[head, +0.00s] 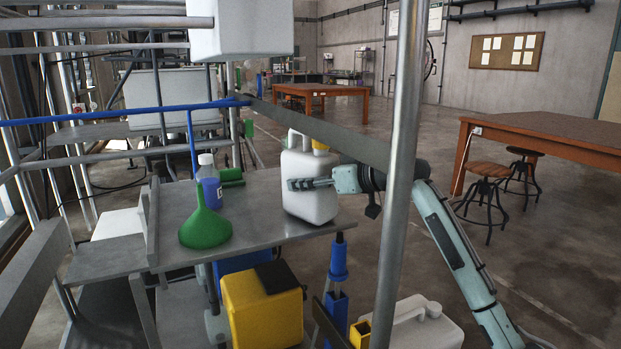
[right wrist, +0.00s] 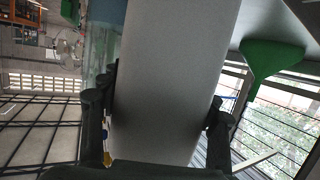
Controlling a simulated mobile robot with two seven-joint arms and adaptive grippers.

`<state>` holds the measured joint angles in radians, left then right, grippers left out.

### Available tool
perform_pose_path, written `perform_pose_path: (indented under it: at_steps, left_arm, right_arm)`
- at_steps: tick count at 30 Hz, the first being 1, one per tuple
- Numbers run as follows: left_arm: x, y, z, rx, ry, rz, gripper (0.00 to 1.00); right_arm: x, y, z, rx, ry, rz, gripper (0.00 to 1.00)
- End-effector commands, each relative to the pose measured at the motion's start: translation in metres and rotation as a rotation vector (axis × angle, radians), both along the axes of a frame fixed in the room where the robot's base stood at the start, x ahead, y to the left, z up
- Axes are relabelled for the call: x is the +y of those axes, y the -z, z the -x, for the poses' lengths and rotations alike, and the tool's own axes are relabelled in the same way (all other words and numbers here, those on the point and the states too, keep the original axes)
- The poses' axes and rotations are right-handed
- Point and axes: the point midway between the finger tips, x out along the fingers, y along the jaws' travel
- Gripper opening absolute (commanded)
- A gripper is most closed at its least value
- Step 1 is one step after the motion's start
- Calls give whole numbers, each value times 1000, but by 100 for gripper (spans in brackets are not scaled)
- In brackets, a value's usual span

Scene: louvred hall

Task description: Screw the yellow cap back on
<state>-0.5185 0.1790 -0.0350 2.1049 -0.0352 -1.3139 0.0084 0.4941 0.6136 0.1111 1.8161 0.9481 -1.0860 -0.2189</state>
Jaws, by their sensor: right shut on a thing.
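A white jug (head: 308,198) with a moulded handle stands upright at the right end of the grey metal shelf (head: 262,232). A yellow cap (head: 320,147) shows at the top of the jug, beside the handle; a dark rail partly hides it, and I cannot tell whether it is seated. My right gripper (head: 310,184) reaches in from the right and is shut on the jug's body. In the right wrist view the jug's pale body (right wrist: 175,60) fills the space between both fingers. My left gripper is not in view.
A green funnel (head: 205,228) and a blue bottle with a white cap (head: 209,182) stand left of the jug. A steel post (head: 402,150) and the dark rail (head: 345,137) cross close to my right arm. A yellow canister (head: 262,312) and white canister (head: 420,328) sit below.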

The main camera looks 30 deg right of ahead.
Motion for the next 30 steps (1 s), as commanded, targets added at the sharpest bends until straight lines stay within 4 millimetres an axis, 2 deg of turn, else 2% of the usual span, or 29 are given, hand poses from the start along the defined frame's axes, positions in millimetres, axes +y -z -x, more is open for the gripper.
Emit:
perform_pose_path:
  at_steps: [5,6,10,20,24,27,30]
  left_arm:
    - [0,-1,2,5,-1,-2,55]
    - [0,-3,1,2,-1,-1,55]
    - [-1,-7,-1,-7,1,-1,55]
    - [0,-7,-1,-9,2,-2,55]
    - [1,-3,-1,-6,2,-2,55]
    - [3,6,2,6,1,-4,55]
    - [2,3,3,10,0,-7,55]
  right_arm:
    - [0,2,0,-6,0,0,0]
    - [0,5,0,1,0,0,65]
    - [0,5,0,0,0,0,81]
    - [0,3,0,-1,0,0,82]
    - [-1,-9,1,-3,1,0,82]
    - [-8,-10,19,-2,3,5,82]
    - [-15,-16,40,0,3,5,82]
